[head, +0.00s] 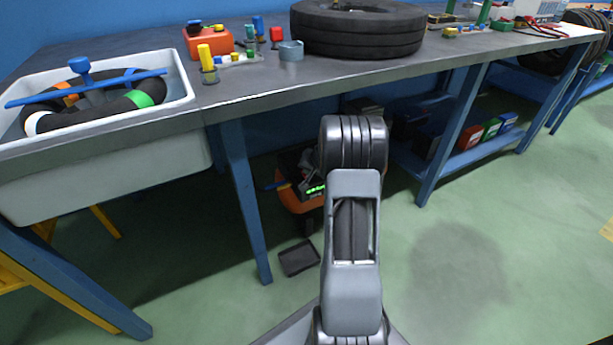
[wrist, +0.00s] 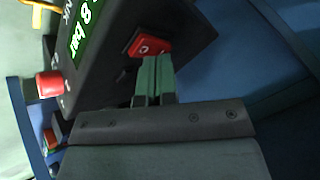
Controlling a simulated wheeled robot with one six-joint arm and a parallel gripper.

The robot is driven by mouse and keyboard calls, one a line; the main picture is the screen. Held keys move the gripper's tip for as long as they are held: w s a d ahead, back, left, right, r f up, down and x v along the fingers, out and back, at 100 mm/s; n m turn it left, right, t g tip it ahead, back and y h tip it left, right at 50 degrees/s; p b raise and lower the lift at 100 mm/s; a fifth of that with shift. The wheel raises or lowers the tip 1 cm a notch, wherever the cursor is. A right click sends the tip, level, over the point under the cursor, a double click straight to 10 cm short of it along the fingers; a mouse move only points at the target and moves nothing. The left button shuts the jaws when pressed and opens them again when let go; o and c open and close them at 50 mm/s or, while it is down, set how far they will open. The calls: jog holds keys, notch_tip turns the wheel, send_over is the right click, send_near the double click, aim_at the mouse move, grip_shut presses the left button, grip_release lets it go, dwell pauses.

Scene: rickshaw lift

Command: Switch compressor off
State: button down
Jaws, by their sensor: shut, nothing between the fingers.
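The compressor (head: 292,196) is an orange machine with a dark panel and a green lit display, under the bench in the head view. My arm covers its right part. In the wrist view its dark control box (wrist: 118,62) fills the upper left, with part of a green display reading at the top. A red rocker switch (wrist: 148,46) sits on the box. My gripper (wrist: 154,62) is shut and empty, its green fingertips right at the lower edge of the switch. I cannot tell whether they touch it, or which way it is tipped.
A red knob (wrist: 48,84) stands out left of the box. A blue bench leg (head: 244,200) is left of the compressor. A small dark tray (head: 299,258) lies on the floor. The workbench (head: 250,92) overhangs, carrying a tyre (head: 357,28) and a sink (head: 188,80).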

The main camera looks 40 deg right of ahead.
jog(key=shift+w+r+p, duration=0.1)
jog(key=shift+r+p, duration=0.35)
jog(key=shift+r, duration=0.25)
jog(key=shift+r, duration=0.1)
jog(key=r+p, duration=0.2)
jog(key=r, duration=0.1)
jog(key=r+p, duration=0.1)
jog(key=p, duration=0.1)
jog(key=shift+w+r, duration=0.35)
jog(key=shift+r, duration=0.05)
jog(key=shift+f, duration=0.1)
